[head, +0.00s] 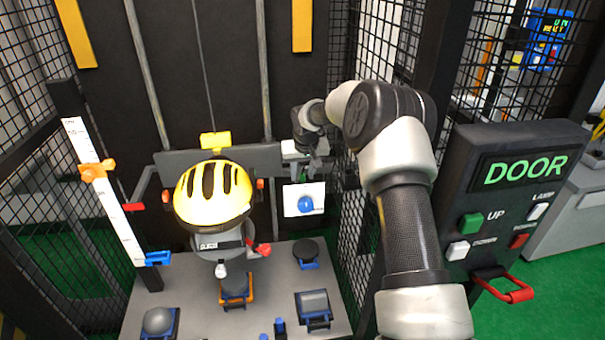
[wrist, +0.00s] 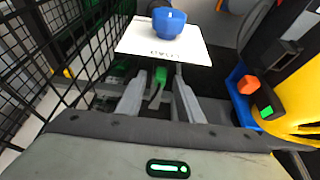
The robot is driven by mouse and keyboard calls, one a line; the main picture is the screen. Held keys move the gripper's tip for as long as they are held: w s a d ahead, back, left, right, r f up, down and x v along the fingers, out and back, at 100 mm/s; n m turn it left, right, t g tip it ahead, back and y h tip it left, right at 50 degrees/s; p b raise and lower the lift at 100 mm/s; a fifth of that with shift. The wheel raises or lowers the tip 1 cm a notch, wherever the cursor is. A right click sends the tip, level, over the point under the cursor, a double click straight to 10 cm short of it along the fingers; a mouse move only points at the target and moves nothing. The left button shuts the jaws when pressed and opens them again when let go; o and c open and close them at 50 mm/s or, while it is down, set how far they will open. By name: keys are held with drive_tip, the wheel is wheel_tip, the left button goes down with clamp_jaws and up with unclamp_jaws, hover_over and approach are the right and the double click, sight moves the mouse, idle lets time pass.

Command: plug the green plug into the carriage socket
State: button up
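My gripper (wrist: 160,80) has its two fingers apart, with visible space between them. A small green piece with a green strand (wrist: 160,76), apparently the green plug, shows between the fingertips in the wrist view. I see no finger touching it, and its depth is hard to tell. In the head view my gripper (head: 312,168) is right of the yellow-domed carriage (head: 212,192), above a white card; the plug is hidden there. In the wrist view a dark block with a green face (wrist: 267,111) sits at the right, against yellow; whether it is the carriage socket I cannot tell.
The white card (head: 290,208) bears a blue round piece (head: 305,204). Mesh walls (head: 355,225) stand close to my arm. A DOOR panel (head: 520,205) stands right. The grey base (head: 185,300) carries several small fixtures. A scale (head: 103,190) stands left.

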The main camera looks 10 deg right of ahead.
drive_tip(key=v, duration=1.7)
drive_tip(key=shift+r+b, duration=0.25)
drive_tip(key=shift+b, duration=0.05)
drive_tip(key=shift+s+r, duration=0.1)
drive_tip(key=shift+s, duration=0.05)
drive_tip(key=s+r+h+p, duration=0.1)
drive_tip(key=s+r, duration=0.5)
drive_tip(key=s, duration=0.4)
drive_tip(key=s+r+p, duration=0.2)
drive_tip(key=s+r, duration=0.5)
drive_tip(key=s, duration=0.4)
drive_tip(key=s+f+t+y+p, duration=0.1)
drive_tip(key=s+f, duration=0.2)
drive_tip(key=s, duration=1.6)
drive_tip(key=shift+s, duration=0.2)
drive_tip(key=shift+o, duration=0.4)
